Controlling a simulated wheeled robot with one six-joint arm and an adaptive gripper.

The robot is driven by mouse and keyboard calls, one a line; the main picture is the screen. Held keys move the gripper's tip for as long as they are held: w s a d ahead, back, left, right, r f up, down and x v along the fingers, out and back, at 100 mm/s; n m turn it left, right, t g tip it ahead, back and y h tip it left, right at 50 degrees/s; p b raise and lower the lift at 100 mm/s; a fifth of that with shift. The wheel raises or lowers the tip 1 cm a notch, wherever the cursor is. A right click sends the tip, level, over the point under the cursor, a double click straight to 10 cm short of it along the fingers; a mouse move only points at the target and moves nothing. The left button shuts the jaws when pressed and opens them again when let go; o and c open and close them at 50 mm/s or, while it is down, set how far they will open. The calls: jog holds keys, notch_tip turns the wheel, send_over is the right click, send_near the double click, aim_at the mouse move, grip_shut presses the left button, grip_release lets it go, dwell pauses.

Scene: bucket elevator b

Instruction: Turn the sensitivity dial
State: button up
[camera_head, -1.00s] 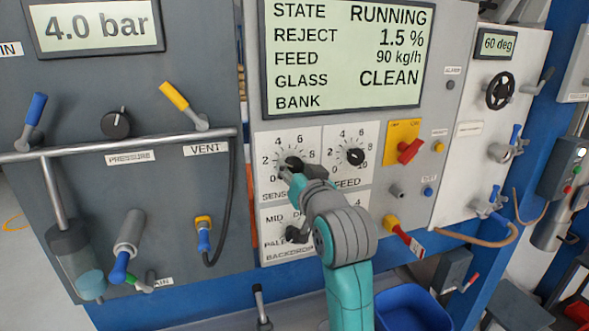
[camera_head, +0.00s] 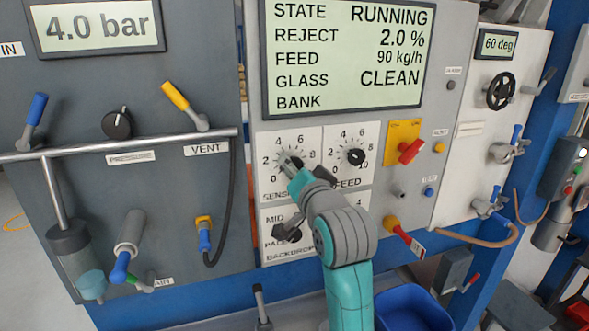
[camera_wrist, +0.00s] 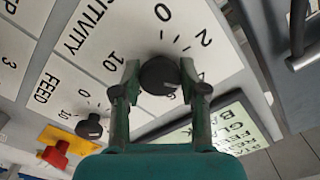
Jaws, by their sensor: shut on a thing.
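The sensitivity dial (camera_wrist: 159,75) is a round black knob on a white plate marked 0 to 10. In the wrist view my gripper (camera_wrist: 160,84) has one finger on each side of the knob and is shut on it. In the head view my gripper (camera_head: 291,166) reaches the sensitivity plate (camera_head: 272,141) from below right and partly hides the knob and the plate's label. The display (camera_head: 345,55) above reads RUNNING, reject 2.0 %, feed 90 kg/h, glass CLEAN.
The feed dial (camera_head: 356,157) is close on the right, and the backdrop knob (camera_head: 287,233) is just below. A red switch on a yellow plate (camera_head: 404,131) is further right. A horizontal rail (camera_head: 120,145) and a yellow-handled vent lever (camera_head: 174,96) are on the left panel.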

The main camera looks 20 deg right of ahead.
jog(key=o, duration=1.1)
jog(key=shift+o, duration=0.2)
jog(key=s, duration=0.7)
jog(key=shift+s, duration=0.25)
